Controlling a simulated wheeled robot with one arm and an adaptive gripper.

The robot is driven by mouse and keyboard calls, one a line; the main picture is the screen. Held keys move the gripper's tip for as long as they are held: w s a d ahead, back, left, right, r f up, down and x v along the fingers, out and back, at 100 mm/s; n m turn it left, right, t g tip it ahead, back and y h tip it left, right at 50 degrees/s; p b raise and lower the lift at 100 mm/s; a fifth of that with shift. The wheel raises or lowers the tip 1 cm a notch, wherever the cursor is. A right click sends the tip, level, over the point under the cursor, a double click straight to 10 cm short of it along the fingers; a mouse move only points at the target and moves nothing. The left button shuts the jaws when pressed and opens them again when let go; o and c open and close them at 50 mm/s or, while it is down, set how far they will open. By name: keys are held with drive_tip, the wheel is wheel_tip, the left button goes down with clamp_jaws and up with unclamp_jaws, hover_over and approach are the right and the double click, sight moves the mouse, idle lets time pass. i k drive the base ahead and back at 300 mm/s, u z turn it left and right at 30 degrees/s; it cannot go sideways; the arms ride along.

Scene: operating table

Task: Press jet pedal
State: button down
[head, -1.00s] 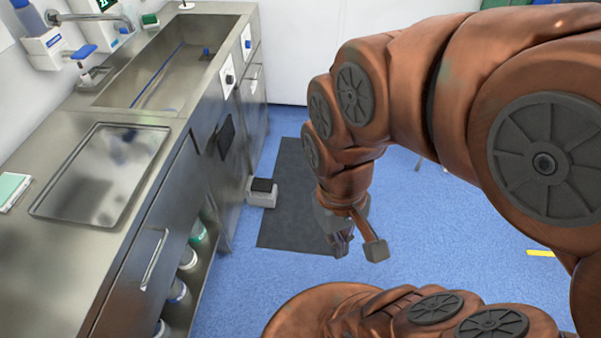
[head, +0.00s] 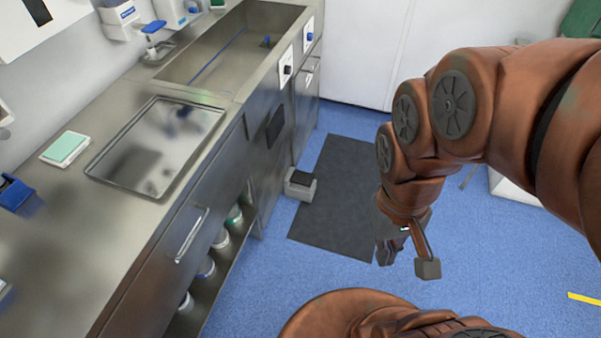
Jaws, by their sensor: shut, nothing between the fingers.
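A small grey pedal with a black top (head: 300,184) sits on the floor at the foot of the steel counter, beside the left edge of a dark mat. I take it to be the jet pedal. My gripper (head: 385,256) points down at the end of my copper-coloured arm, to the right of the pedal and apart from it. Its fingers are small and dark in the head view, shut and empty. The pedal is in plain view, with nothing in front of it.
The dark mat (head: 336,200) lies on the blue floor (head: 480,240). The steel counter with a sink (head: 225,55) and a metal tray (head: 150,150) runs along the left. Several bottles stand on its low open shelf (head: 215,265). The floor right of the mat is mostly clear.

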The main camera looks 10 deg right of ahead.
sight(299, 178)
drive_tip(key=z, duration=1.55)
drive_tip(key=i, duration=1.6)
drive_tip(key=u, duration=3.65)
